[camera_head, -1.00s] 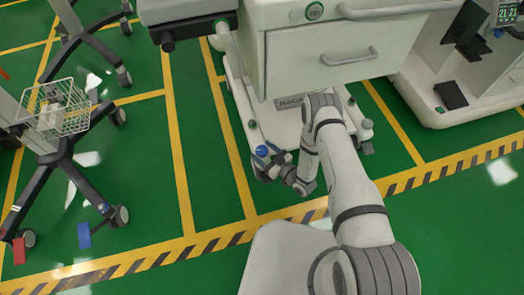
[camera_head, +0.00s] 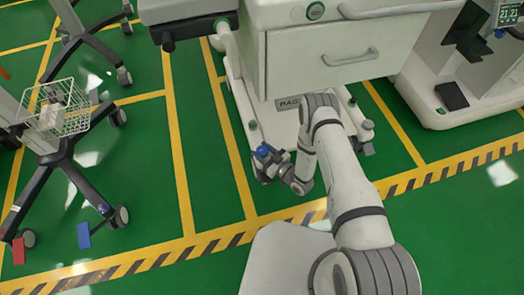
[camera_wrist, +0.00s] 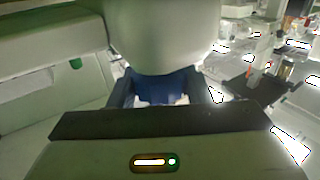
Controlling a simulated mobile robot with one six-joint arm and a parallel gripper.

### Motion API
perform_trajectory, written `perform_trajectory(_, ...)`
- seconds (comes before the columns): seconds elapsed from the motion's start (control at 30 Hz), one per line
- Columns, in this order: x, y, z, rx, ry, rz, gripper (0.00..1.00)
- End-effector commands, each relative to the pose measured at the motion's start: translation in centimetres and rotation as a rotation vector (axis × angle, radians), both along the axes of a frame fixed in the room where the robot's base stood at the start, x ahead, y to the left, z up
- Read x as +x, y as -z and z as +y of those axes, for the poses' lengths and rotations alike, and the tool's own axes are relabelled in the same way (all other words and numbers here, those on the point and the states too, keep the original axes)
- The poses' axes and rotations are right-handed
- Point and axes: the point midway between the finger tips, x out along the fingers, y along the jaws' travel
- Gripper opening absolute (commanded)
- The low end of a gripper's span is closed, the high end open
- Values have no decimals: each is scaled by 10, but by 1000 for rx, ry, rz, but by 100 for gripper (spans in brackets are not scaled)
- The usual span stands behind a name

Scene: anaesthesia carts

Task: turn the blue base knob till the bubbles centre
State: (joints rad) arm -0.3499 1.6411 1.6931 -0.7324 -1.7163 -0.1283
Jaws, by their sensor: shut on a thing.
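The blue base knob (camera_head: 263,151) sits at the front left corner of the white cart's base (camera_head: 285,133), low over the floor. My gripper (camera_head: 266,155) is at the knob, its dark fingers shut on it. In the wrist view the blue knob (camera_wrist: 160,88) shows between the two dark fingers, one on each side. A large pale rounded shape hides the knob's upper part there. I cannot make out any bubbles in either view.
The cart's drawer (camera_head: 322,50) overhangs the base. A wheeled stand with a wire basket (camera_head: 58,110) is at the left. Another white cart (camera_head: 455,95) with a small monitor stands at the right. Green floor between the stand and the cart is clear.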

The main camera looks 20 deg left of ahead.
Motion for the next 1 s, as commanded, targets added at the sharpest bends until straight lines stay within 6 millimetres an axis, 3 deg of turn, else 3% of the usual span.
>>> perform_trajectory(0.5, 1, 1, 0, -1, -246, -1, 22)
perform_trajectory(0.87, 0, 0, 1, -3, -265, -1, 22)
perform_trajectory(0.9, 0, 0, 0, -2, -265, -2, 47)
perform_trajectory(1.0, 0, 0, 0, -1, -264, -1, 55)
